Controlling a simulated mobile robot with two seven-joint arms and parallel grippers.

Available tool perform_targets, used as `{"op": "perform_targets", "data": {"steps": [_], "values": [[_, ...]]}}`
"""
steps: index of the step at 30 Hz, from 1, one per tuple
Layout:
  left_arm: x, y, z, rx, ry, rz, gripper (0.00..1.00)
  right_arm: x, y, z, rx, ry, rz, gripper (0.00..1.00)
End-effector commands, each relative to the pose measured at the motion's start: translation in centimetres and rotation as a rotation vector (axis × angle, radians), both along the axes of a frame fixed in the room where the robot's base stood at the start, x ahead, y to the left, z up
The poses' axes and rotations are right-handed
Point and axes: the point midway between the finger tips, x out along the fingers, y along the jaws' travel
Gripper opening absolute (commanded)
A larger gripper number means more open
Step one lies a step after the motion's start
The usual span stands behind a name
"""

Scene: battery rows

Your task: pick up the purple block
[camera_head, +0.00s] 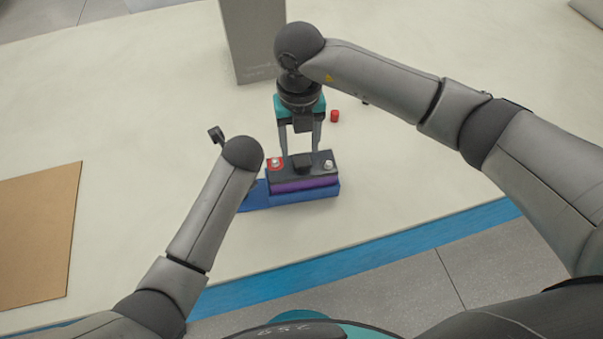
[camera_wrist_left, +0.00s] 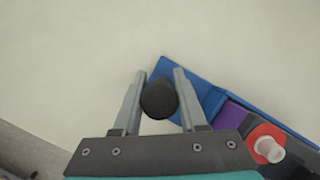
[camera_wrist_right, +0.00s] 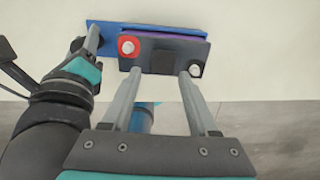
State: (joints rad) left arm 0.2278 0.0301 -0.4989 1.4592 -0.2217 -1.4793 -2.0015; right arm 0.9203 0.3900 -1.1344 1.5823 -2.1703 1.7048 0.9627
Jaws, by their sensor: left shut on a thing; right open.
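The purple block (camera_head: 305,184) has a dark top with a red-ringed terminal, a grey terminal and a black raised middle piece. It sits on a blue tray (camera_head: 255,197). It also shows in the left wrist view (camera_wrist_left: 228,116) and the right wrist view (camera_wrist_right: 160,35). My right gripper (camera_head: 300,149) is open above the block, its fingertips near the raised piece; contact cannot be told. My left gripper (camera_wrist_left: 160,80) is shut on a dark round piece (camera_wrist_left: 159,99) beside the block, over the tray's left end. My left arm hides it in the head view.
A small red cylinder (camera_head: 335,116) lies behind the block. A tall grey box (camera_head: 254,40) stands at the back. A brown board (camera_head: 38,235) lies at the left. The pale table (camera_head: 440,190) is clear to the block's right; its blue front edge (camera_head: 370,250) is near.

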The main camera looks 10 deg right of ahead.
Motion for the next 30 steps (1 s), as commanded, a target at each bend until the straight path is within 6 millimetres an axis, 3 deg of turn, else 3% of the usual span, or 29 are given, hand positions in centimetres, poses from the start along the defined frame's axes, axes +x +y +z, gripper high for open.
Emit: {"op": "perform_targets", "data": {"steps": [9,19,30], "values": [[0.0,0.0,0.0,-0.001,0.001,0.000,0.00,0.3,-0.5,-4.3,-0.001,0.004,-0.001,0.60],[0.0,0.0,0.0,0.000,0.001,0.000,0.00,0.3,-0.4,-5.1,0.000,0.001,0.001,0.60],[0.0,0.0,0.0,-0.001,0.001,0.000,0.00,0.3,-0.4,-5.1,0.000,0.001,0.000,0.20]]}}
